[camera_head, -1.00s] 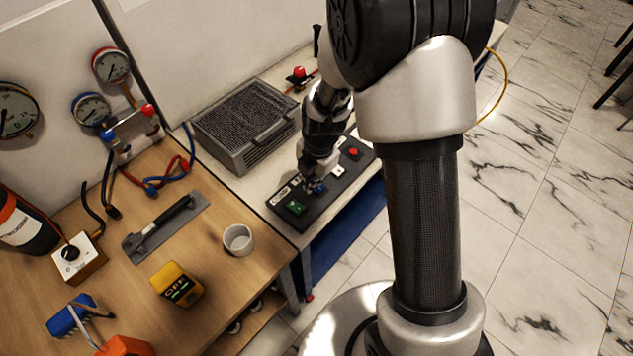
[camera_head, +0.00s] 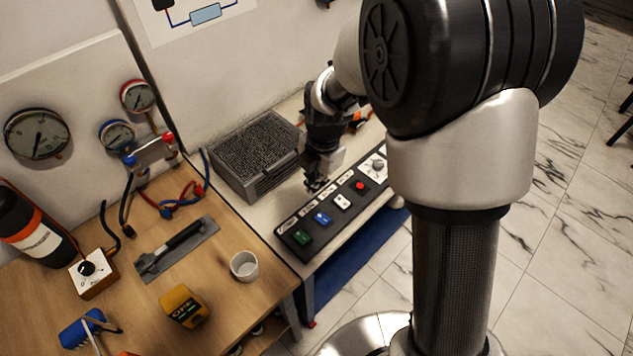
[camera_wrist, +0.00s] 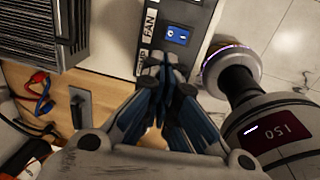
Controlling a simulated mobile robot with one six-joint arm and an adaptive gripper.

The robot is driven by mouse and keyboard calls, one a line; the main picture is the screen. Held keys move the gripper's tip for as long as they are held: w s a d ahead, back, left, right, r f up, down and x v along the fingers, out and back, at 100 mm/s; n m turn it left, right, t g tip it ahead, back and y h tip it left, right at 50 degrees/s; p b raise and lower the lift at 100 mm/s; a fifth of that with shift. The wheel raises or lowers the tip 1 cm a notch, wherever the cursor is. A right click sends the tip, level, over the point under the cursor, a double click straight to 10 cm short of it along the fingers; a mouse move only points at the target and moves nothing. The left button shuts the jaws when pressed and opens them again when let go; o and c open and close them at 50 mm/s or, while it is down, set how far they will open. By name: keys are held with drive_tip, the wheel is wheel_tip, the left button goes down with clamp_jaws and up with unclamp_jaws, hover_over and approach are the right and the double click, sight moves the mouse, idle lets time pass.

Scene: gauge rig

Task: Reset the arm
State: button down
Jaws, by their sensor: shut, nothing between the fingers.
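My gripper (camera_head: 315,185) is shut and empty. In the head view it hangs above the back edge of the black button panel (camera_head: 318,229). The panel carries a green switch (camera_head: 301,237), a blue switch (camera_head: 322,217), a white switch (camera_head: 342,201), a red button (camera_head: 360,185) and a dial (camera_head: 377,165). In the wrist view the closed fingers (camera_wrist: 165,72) are just below the blue switch (camera_wrist: 177,36) in the picture, near a label reading FAN. The fingers cover part of the panel there.
A dark ribbed box (camera_head: 254,155) stands left of my gripper. On the wooden bench are a white cup (camera_head: 244,265), a yellow meter (camera_head: 184,306) and a flat tool (camera_head: 176,248). Gauges (camera_head: 37,133) and hoses are at the left wall.

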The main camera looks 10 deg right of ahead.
drive_tip(key=s+d+r+m, duration=0.2)
drive_tip(key=s+r+m, duration=0.2)
drive_tip(key=r+m, duration=0.3)
drive_tip(key=s+d+r+m+t, duration=0.1)
drive_tip(key=s+d+r+m, duration=0.1)
drive_tip(key=s+r+m, duration=0.3)
drive_tip(key=s+d+r+m+t, duration=0.2)
drive_tip(key=s+r+m, duration=0.3)
drive_tip(key=s+m, duration=0.8)
drive_tip(key=shift+s+r+h, duration=0.4)
drive_tip(key=shift+s, duration=0.2)
idle(0.3)
